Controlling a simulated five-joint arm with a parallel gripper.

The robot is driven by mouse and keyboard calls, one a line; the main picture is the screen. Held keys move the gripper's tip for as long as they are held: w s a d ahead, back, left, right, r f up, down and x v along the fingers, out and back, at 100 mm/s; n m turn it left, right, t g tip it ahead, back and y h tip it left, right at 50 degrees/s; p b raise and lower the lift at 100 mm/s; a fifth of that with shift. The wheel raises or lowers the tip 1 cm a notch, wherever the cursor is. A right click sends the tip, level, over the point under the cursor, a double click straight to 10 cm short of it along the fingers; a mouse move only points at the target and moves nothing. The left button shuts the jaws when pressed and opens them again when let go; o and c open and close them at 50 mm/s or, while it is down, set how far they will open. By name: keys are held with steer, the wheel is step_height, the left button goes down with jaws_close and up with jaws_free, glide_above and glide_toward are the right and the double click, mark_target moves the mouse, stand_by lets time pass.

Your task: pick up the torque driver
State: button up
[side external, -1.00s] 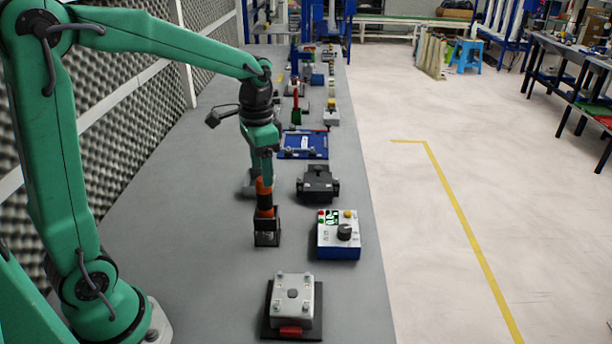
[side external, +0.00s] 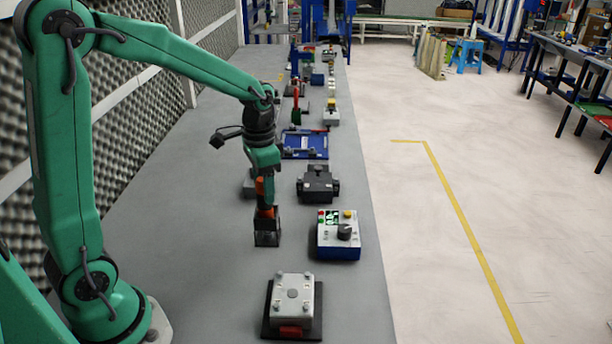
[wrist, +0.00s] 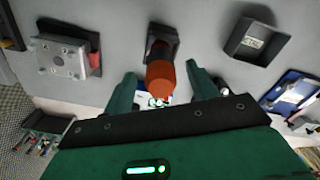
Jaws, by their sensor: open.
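The torque driver (side external: 265,213) has an orange grip and stands upright in a small dark holder (side external: 267,239) on the grey bench. In the wrist view, its orange top (wrist: 166,82) lies between my two green fingers, with the dark holder (wrist: 163,40) beyond it. My gripper (side external: 264,178) is open and pointing down around the upper part of the driver. The wrist view shows my gripper (wrist: 161,76) with gaps between the orange grip and both fingers. The driver's lower end is hidden in the holder.
A grey metal box on a dark plate (side external: 293,303) stands nearest the camera. A white and blue control box (side external: 338,240) and a black fixture (side external: 318,184) stand right of the driver. A dark open bin (wrist: 256,42) and a blue tray (side external: 305,145) are also near.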

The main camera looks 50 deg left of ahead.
mark_target(266, 210)
steer(key=shift+f, duration=1.6)
steer(key=c, duration=1.1)
